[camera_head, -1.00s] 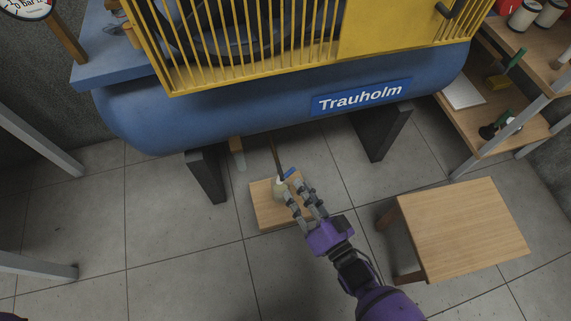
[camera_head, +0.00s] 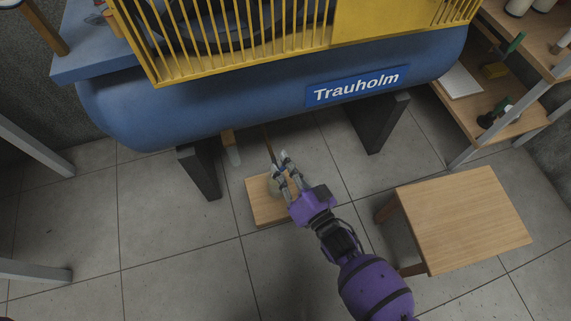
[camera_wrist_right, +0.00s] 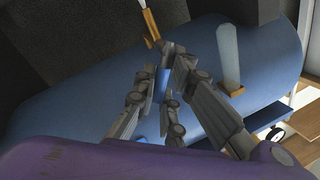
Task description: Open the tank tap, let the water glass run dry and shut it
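The blue tank (camera_head: 220,112) stands on dark legs. The water glass (camera_head: 234,155), a pale clear tube under a brass-coloured fitting, hangs below it. The wrist view is upside down and shows the glass (camera_wrist_right: 229,48) right of my fingers. A thin drain pipe (camera_head: 268,142) comes down beside my right gripper (camera_head: 281,163). In the wrist view, a bright blue piece (camera_wrist_right: 162,84), seemingly the tap's lever, shows between the close fingers of my right gripper (camera_wrist_right: 173,52). Whether they press on it is unclear. In the head view, my fingers hide the tap. My left gripper is out of view.
A wooden board (camera_head: 262,210) with a pale round vessel (camera_head: 273,187), partly behind my gripper, lies on the floor below. A wooden stool (camera_head: 462,220) stands to the right. Dark tank legs (camera_head: 199,173) flank the space. Shelves (camera_head: 520,125) stand far right. The front floor is open.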

